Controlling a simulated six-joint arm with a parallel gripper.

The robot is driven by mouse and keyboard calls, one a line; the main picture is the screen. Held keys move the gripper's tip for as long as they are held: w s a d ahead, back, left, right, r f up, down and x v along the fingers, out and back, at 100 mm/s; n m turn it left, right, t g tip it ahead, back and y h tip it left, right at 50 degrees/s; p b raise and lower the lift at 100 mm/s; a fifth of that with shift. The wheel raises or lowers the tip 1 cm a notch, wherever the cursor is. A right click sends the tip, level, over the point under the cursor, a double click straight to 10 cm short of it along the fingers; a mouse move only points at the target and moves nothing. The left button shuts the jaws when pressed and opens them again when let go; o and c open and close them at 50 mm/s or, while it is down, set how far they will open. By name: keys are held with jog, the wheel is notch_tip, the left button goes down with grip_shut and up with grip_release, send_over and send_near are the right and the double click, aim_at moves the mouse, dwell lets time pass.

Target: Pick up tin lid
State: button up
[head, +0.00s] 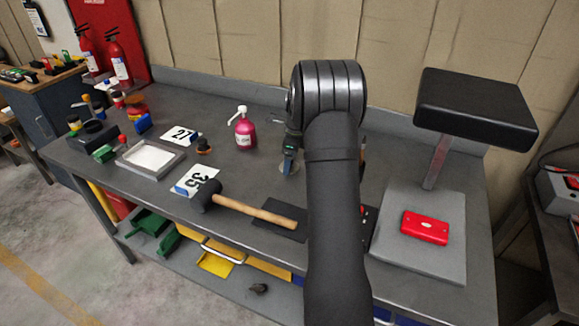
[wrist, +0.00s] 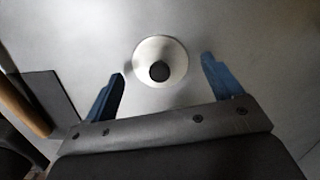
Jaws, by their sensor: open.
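The tin lid (wrist: 176,52) is a pale round disc with a dark round knob in its middle, flat on the grey bench. In the wrist view my gripper (wrist: 163,68) is open, with one blue finger on each side of the lid and apart from it. The lid lies between and slightly beyond the fingertips. In the head view my gripper (head: 289,150) points down over the bench, and only a pale edge of the lid (head: 285,170) shows below it. My arm hides the area to its right.
A mallet (head: 255,210) lies front left, its handle end on a dark mat (head: 283,229). A pink pump bottle (head: 245,133) stands left of my gripper. Number cards (head: 197,180) and a tray (head: 176,164) lie farther left. A padded stand (head: 440,160) with a red box (head: 425,228) stands right.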

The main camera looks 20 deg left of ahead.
jog(key=shift+f, duration=0.45)
jog(key=shift+c, duration=0.2)
jog(key=c, duration=1)
jog(key=shift+o, duration=0.2)
jog(key=shift+r, duration=0.1)
